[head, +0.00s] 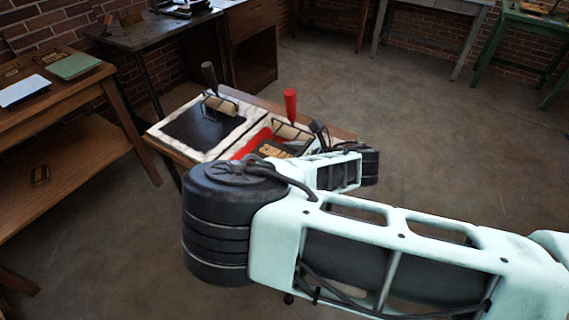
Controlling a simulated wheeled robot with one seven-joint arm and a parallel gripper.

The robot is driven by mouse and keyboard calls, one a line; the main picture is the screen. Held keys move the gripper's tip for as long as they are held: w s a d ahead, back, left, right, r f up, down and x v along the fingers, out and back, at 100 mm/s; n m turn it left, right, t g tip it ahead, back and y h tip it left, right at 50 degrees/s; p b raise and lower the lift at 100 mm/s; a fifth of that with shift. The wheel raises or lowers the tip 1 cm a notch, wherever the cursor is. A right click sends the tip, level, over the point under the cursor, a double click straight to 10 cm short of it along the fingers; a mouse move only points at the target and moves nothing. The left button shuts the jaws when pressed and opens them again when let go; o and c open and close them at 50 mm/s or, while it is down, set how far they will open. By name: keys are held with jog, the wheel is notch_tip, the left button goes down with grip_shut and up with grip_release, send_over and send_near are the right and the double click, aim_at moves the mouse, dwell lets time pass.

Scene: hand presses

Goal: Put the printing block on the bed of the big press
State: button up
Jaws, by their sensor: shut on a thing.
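The printing block (270,150) seems to be the small tan and dark piece over the red inking slab (248,143). My gripper (283,151) is mostly hidden behind my own arm, with only dark parts showing beside the block. It is shut on the block, low over or on the red slab; I cannot tell whether block and slab touch. The block's underside is hidden. I cannot make out the big press for certain; a dark metal device (184,8) is cut off at the top edge, on the far black table (150,32).
A black inking slab (203,128) with a black-handled roller (211,82) lies left of the red slab. A red-handled roller (290,106) stands up by my gripper. A wooden bench (60,115) is at left. Open floor (335,80) lies behind, with tables at the back.

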jog(key=shift+f, duration=1.85)
jog(key=shift+f, duration=0.2)
jog(key=o, duration=1.3)
jog(key=shift+r, duration=0.1)
